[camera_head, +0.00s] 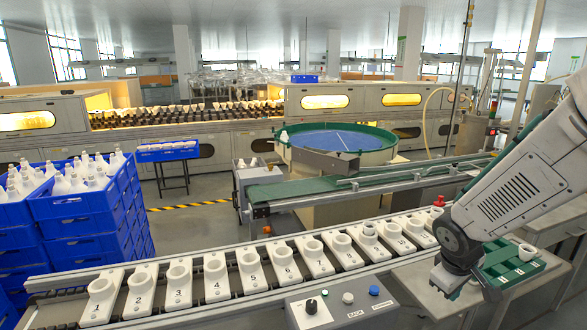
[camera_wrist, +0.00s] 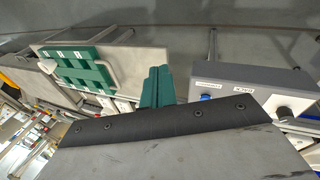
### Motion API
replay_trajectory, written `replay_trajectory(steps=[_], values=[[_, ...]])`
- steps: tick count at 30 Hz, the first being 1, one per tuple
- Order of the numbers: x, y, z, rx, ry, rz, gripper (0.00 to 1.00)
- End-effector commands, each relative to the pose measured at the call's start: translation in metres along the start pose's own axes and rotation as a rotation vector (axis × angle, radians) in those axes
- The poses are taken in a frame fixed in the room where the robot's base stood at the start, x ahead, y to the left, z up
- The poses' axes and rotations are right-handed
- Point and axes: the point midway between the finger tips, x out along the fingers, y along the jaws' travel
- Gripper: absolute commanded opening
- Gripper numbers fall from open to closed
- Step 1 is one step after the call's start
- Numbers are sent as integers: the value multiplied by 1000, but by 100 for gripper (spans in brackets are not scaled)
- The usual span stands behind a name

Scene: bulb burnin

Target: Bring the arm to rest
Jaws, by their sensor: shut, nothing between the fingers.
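My arm comes in from the right side of the head view, with its dark wrist joint (camera_head: 455,245) low beside the conveyor's right end. In the wrist view my gripper (camera_wrist: 160,72) shows as two green fingers close together, shut with nothing between them. The fingers are apart from the green rack and the control box on either side. In the head view the fingers cannot be made out clearly.
A green rack (camera_head: 520,272) lies on a grey side table (camera_head: 412,282), partly behind my wrist. A control box (camera_head: 340,305) with knob and buttons stands at front. Numbered white holders (camera_head: 218,282) line the conveyor. Blue crates (camera_head: 75,208) with bulbs stack at left.

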Motion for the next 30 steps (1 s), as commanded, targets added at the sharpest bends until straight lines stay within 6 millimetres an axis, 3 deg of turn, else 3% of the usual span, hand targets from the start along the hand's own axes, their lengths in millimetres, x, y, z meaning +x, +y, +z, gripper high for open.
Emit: replay_trajectory(steps=[1,6,15,21,30], values=[[-23,-4,18,68,-42,-10,0],[-88,-35,73,266,-171,-97,0],[-181,-101,138,450,-208,-283,0],[-211,-115,150,473,-95,-307,0],[-221,-114,152,470,-40,-293,0]])
